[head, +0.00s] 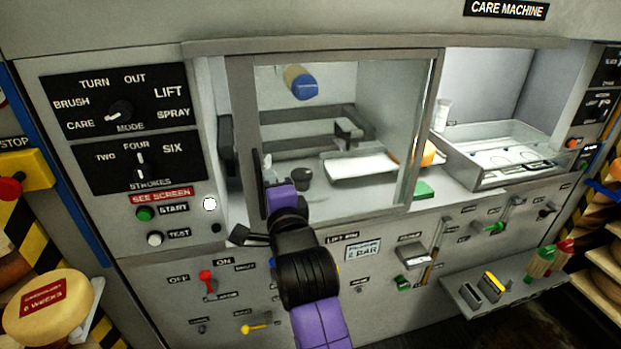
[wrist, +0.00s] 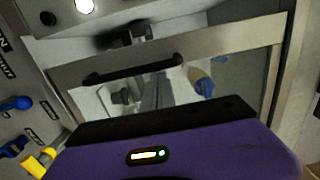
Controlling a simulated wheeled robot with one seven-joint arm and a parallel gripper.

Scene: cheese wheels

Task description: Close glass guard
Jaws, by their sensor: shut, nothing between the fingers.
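The glass guard (head: 421,135) is a grey-framed clear panel over the left and middle of the machine's opening. The opening to its right is uncovered. A black bar handle (head: 259,182) stands upright on its left stile; the handle (wrist: 135,69) lies across the upper middle of the wrist view. My gripper (head: 283,199), purple and black, is shut and empty in front of the glass, just right of the handle. Its purple body fills the bottom of the wrist view. The fingertips are not clear, so I cannot tell whether they touch the handle.
A clear tray (head: 510,158) is in the uncovered right bay. A control panel with dials (head: 121,110) is left of the guard. Levers and knobs, including a red one (head: 206,276), project below. A small shelf (head: 515,285) juts out at lower right. Cheese wheels (head: 48,305) stand at lower left.

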